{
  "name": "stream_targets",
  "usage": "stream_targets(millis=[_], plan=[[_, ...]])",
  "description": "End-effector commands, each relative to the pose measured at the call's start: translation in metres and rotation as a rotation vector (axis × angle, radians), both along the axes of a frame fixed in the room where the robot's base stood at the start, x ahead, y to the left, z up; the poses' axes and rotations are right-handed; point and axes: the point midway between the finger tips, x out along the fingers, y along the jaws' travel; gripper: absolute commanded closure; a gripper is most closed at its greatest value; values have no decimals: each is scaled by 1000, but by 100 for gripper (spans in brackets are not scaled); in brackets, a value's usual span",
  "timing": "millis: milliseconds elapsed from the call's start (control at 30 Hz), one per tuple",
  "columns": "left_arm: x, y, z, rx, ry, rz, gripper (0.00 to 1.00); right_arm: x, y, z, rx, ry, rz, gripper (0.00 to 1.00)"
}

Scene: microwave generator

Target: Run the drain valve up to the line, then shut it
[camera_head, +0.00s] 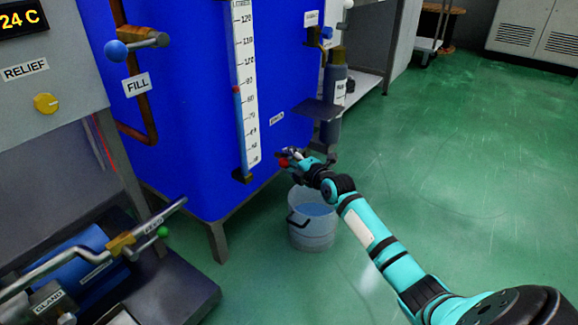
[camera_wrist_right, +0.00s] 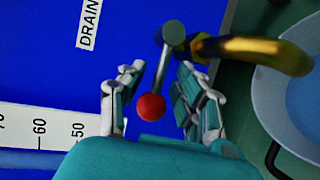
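The drain valve's lever (camera_wrist_right: 164,70) is a short grey rod with a red ball knob (camera_wrist_right: 150,107). The knob also shows in the head view (camera_head: 284,162), low on the blue tank. My right gripper (camera_wrist_right: 160,100) is open, with one finger on each side of the knob and visible gaps between. A brass spout (camera_wrist_right: 255,50) curves from the valve toward the bucket. The bucket (camera_head: 312,240) stands on the floor below and holds bluish water. I cannot make out a line on the bucket. My left gripper is out of view.
The tank's white litre scale (camera_head: 248,100) has a red marker (camera_head: 237,89) at its left edge. A grey cylinder and bracket (camera_head: 318,110) stand above the valve. A blue pump (camera_head: 75,270) is at lower left. Green floor on the right is clear.

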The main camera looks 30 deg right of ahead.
Motion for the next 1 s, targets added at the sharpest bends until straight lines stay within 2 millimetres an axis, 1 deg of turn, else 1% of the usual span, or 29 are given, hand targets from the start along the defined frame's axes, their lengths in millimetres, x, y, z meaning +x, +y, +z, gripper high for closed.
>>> stream_targets(millis=[133, 367, 600, 633, 1000], plan=[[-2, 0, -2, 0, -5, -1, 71, 6, 0, 0, 0, -1, 0, 67], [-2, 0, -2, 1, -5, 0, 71, 6, 0, 0, 0, 0, 0, 67], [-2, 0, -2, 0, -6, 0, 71, 6, 0, 0, 0, -1, 0, 98], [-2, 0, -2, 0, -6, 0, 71, 6, 0, 0, 0, -1, 0, 100], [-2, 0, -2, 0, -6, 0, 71, 5, 0, -2, 0, 2, 1, 100]])
